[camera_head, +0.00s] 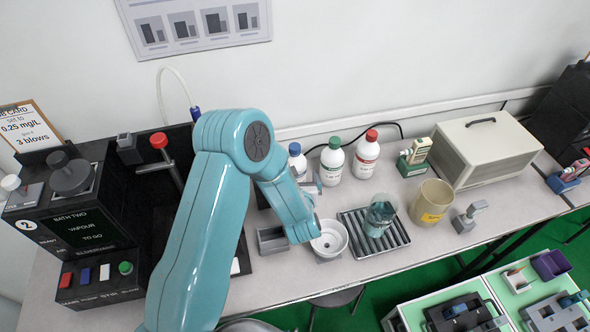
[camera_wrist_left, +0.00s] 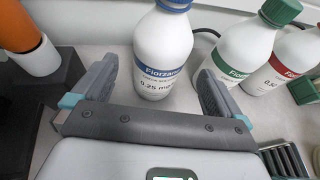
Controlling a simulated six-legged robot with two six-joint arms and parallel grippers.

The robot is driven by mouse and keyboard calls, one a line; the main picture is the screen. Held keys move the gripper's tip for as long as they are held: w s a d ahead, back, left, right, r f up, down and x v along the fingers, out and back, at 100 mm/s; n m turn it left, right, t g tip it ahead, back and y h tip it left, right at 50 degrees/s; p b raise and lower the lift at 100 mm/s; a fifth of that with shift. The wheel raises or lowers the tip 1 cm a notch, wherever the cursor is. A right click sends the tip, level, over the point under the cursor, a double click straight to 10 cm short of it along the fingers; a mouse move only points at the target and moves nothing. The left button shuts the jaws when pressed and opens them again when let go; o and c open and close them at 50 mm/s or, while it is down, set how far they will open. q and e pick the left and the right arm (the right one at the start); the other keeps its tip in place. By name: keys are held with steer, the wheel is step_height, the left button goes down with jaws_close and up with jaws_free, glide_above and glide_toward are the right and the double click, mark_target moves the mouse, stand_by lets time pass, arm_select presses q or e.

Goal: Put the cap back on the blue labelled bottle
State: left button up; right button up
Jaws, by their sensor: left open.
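The blue labelled bottle (camera_head: 298,163) is white and stands upright at the back of the bench, partly hidden behind my left arm in the head view. In the left wrist view, the bottle (camera_wrist_left: 164,52) has a blue band reading "Fiorzane", and a blue cap or collar (camera_wrist_left: 175,4) shows at its top, cut by the frame edge. No separate loose blue cap shows. My left gripper (camera_wrist_left: 156,72) is open, its fingers at either side of the bottle's lower body in that view. Contact cannot be told. My right gripper is not in view.
A green-capped bottle (camera_head: 332,158) and a red-capped bottle (camera_head: 366,154) stand just right of it. A white bowl (camera_head: 330,240), a ribbed tray (camera_head: 352,222) holding a beaker (camera_head: 380,216), and a yellowish container (camera_head: 431,202) stand nearer. A black tester (camera_head: 80,230) fills the left.

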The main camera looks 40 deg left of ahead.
arm_select(q)
steer(key=shift+w+a+f, duration=0.2)
steer(key=shift+w+a, duration=0.05)
steer(key=shift+a, duration=0.05)
steer(key=shift+w+a, duration=0.15)
steer(key=shift+w, duration=0.1)
steer(key=p+x, duration=0.1)
steer(key=x, duration=0.3)
steer(key=shift+s+f+p, duration=0.1)
steer(key=shift+f+p, duration=0.1)
steer(key=shift+p, duration=0.2)
steer(key=shift+w+a+f, duration=0.15)
steer(key=shift+w+f, duration=0.05)
steer(key=shift+w, duration=0.05)
